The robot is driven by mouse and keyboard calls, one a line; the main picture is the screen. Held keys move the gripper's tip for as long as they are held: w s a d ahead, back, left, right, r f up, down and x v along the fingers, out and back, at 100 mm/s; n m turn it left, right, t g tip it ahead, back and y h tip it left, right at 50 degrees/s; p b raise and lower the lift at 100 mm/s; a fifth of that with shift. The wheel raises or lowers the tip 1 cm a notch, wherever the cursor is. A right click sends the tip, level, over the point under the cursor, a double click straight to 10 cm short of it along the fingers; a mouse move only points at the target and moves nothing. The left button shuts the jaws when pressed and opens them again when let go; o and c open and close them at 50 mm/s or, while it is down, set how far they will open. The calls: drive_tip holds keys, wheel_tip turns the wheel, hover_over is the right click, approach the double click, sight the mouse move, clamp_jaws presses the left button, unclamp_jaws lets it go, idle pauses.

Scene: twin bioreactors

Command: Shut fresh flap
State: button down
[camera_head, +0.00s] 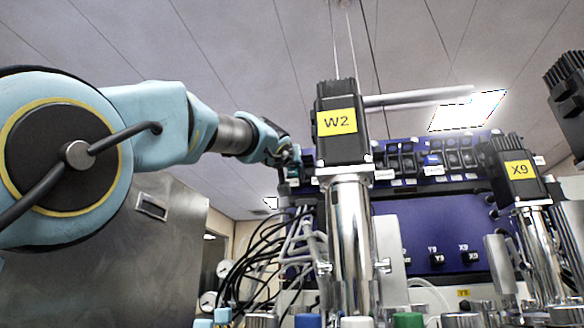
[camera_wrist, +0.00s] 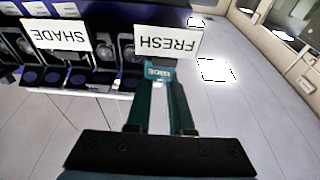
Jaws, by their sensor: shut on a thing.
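In the wrist view, the FRESH label (camera_wrist: 166,42) is a white plate with upside-down text on the dark blue panel's edge. My gripper (camera_wrist: 160,78) has its two teal fingers drawn together at the tips, right by this label. The tips are shut on a small part there, which I take for the fresh flap; the fingers largely hide it, and its angle cannot be told. In the head view, my gripper (camera_head: 288,160) is at the left end of the panel's row of black switch units, small and partly dark.
The SHADE label (camera_wrist: 60,34) and black flap units stand beside FRESH in the wrist view. In the head view, the W2 motor column (camera_head: 350,210) stands in front of the blue panel (camera_head: 430,225), and the X9 column (camera_head: 520,185) at right. Black cables (camera_head: 255,255) hang below my gripper.

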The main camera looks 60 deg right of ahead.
drive_tip(key=c, duration=0.8)
unclamp_jaws()
drive_tip(key=b+v, duration=0.8)
drive_tip(key=v, duration=0.3)
drive_tip(key=shift+b, duration=0.3)
drive_tip(key=shift+r, duration=0.1)
